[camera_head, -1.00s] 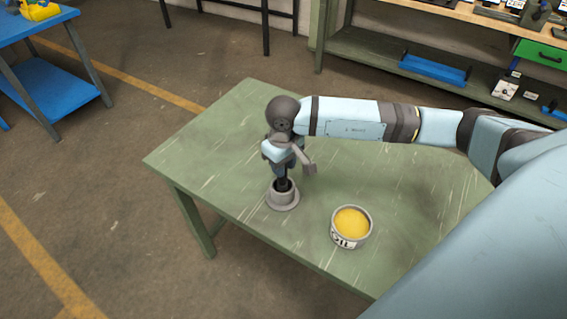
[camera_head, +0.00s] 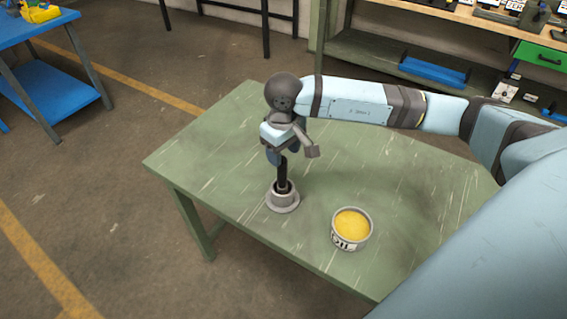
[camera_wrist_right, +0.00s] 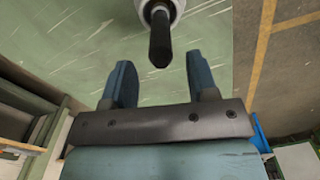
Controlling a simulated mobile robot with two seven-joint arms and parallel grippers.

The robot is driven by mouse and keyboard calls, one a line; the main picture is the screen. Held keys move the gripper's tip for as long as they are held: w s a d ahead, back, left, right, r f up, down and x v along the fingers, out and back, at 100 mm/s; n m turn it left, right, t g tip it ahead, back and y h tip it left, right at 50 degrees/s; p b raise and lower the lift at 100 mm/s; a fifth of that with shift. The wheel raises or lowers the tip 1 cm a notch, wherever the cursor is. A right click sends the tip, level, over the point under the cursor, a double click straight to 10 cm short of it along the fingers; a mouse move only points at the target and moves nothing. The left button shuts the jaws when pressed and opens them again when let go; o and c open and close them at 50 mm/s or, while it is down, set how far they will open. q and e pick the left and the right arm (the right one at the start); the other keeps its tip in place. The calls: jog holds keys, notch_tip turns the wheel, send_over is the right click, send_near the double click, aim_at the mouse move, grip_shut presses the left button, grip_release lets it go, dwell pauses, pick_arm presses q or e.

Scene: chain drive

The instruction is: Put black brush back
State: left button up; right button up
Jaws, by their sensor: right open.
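The black brush (camera_head: 282,174) stands upright in a grey round holder (camera_head: 283,201) on the green table. In the right wrist view the brush (camera_wrist_right: 160,42) points toward the camera, with the light rim of the holder (camera_wrist_right: 145,8) around its base. My right gripper (camera_head: 277,158) is just above the brush. In the right wrist view its two blue fingers (camera_wrist_right: 160,70) are spread apart with nothing between them, and the brush is beyond their tips. The lower end of the brush is hidden inside the holder. My left gripper is not in view.
An oil can (camera_head: 351,228) with yellow contents stands on the green table (camera_head: 225,150), right of the holder. The table's left part is clear. A blue table (camera_head: 40,85) and a shelf with a blue tray (camera_head: 435,70) stand farther off.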

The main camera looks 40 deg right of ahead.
notch_tip(320, 180, up, 6)
jog(key=shift+r, duration=0.2)
dwell(0.5)
